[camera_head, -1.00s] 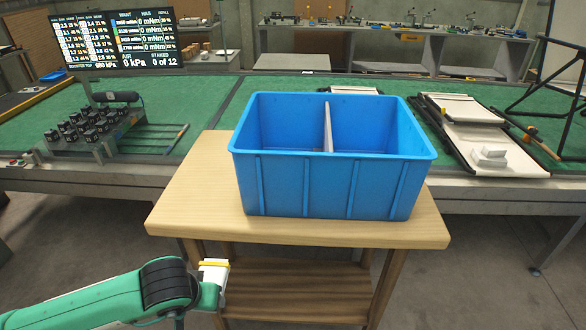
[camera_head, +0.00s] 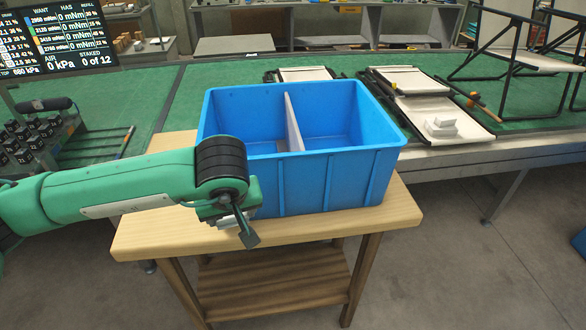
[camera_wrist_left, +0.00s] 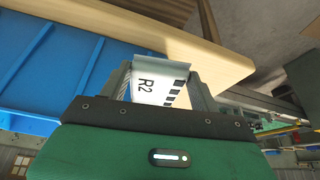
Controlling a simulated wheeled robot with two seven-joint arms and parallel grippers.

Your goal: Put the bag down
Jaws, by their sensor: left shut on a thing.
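My left gripper (camera_head: 243,228) is in front of the blue bin, near the front edge of the wooden table (camera_head: 300,228). In the left wrist view the gripper (camera_wrist_left: 160,88) is shut on a white bag (camera_wrist_left: 158,90) marked "R2" with black stripes. In the head view the bag is mostly hidden by the gripper and wrist. The table's edge lies just beyond the bag in the wrist view; I cannot tell whether they touch. My right gripper is not in view.
A blue bin (camera_head: 330,180) with a divider (camera_head: 293,122) and two empty-looking compartments stands on the table. Behind is a green bench (camera_head: 210,90) with trays and folding frames (camera_head: 520,60). A dark display (camera_head: 60,45) is at upper left. The table's front right is bare.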

